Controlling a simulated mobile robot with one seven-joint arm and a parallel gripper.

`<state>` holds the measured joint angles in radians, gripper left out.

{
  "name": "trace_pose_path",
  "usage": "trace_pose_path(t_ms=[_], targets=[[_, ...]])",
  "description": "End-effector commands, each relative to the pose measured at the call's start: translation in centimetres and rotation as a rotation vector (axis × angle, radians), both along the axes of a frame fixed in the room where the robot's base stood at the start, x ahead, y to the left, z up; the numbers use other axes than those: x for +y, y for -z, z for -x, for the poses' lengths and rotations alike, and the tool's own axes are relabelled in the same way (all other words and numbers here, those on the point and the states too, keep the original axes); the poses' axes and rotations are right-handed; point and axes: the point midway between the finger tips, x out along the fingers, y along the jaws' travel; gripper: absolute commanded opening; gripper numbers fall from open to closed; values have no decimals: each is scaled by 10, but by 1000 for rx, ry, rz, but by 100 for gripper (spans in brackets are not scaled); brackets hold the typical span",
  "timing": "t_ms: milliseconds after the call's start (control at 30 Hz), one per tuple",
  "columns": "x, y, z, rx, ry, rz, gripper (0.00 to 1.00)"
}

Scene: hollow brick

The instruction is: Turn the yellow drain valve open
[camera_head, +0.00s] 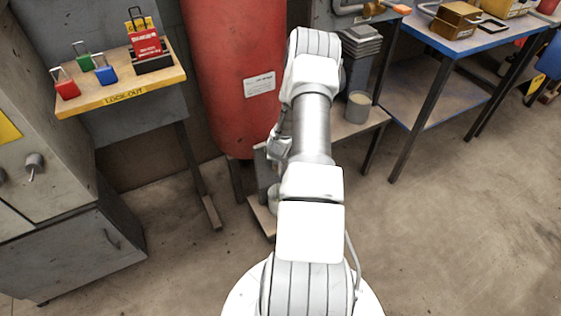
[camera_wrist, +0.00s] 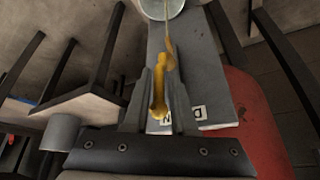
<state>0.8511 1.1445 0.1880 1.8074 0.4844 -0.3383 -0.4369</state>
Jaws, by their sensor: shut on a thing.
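The yellow drain valve (camera_wrist: 158,97) shows in the wrist view as a yellow lever between the fingers of my gripper (camera_wrist: 161,82). My gripper is shut on it. A thin yellowish strand (camera_wrist: 168,42) runs from near the lever toward a pale round vessel (camera_wrist: 163,8) at the top edge; I cannot tell whether it is pipe or liquid. A grey panel (camera_wrist: 200,75) with a partly covered white label lies behind the fingers. In the head view, my arm hides the valve, and the fingertips are not clear.
A red tank (camera_head: 235,70) stands just left of my arm; it also shows in the wrist view (camera_wrist: 262,125). A lock-out shelf (camera_head: 120,95) holds several padlocks at left. A blue-edged table (camera_head: 470,45) stands at right. The floor (camera_head: 440,240) at right is clear.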

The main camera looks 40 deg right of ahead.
Motion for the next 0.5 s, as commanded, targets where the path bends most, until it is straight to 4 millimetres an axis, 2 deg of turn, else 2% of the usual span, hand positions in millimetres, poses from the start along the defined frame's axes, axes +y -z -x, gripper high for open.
trace_pose_path(t_ms=[67,100,200,500], targets=[[-1,-2,-2,-4,-2,3,0],[0,-2,-2,-4,-2,3,28],[0,-1,-2,-4,-2,2,45],[0,-2,-1,-1,-1,1,45]])
